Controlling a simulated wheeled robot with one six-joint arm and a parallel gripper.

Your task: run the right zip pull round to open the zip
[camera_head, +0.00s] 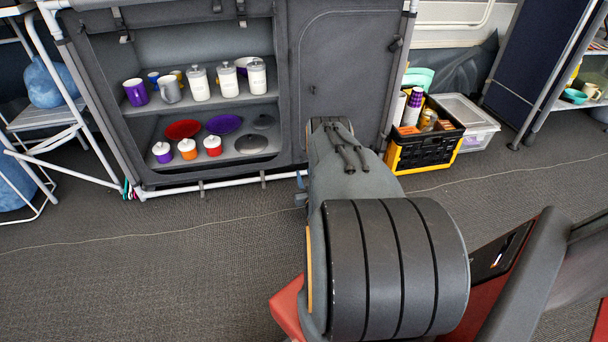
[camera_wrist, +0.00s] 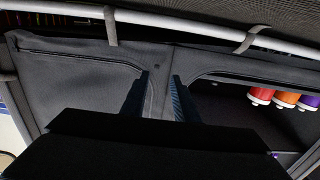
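A grey fabric cupboard (camera_head: 345,70) stands ahead, its right door panel closed. A dark seam like a zip line runs round that panel's edge. A small dark tab (camera_head: 397,43) sits at its right edge; I cannot tell whether it is a zip pull. In the wrist view, which looks upside down, the closed panel (camera_wrist: 80,85) is on the left. My gripper (camera_wrist: 160,92) is open, its two dark fingers apart in front of the strip between panel and open compartment. No zip pull is clear between them. My arm hides the gripper in the head view.
The open left compartment holds white canisters (camera_head: 199,84), mugs, plates and small pots (camera_head: 187,149). A white pole (camera_wrist: 180,24) runs along the cupboard's base. A black and yellow crate (camera_head: 424,151) and clear box (camera_head: 470,120) stand right.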

